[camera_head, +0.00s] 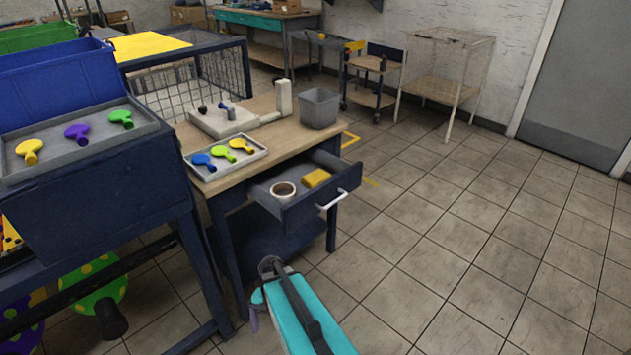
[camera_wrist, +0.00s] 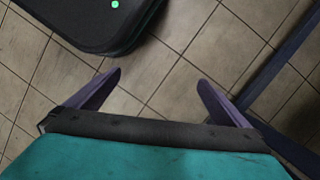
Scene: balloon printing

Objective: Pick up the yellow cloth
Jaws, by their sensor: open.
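The yellow cloth (camera_head: 316,178) is a small folded-looking yellow block lying in the open drawer (camera_head: 337,184) of the wooden-topped table, right of a roll of tape (camera_head: 283,191). My gripper shows in the wrist view (camera_wrist: 160,76) with two purple fingers spread apart and nothing between them. In the head view my teal arm is at the bottom centre, in front of and below the drawer; one purple finger shows and the other is hidden. My gripper is apart from the cloth, which is not in the wrist view.
The drawer has a white handle (camera_head: 332,200) on its front. On the table stand a grey bin (camera_head: 319,108), a white press (camera_head: 226,118) and a tray (camera_head: 197,171) of coloured balloon shapes. A dark blue workbench (camera_head: 110,215) stands at left. The tiled floor at right is clear.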

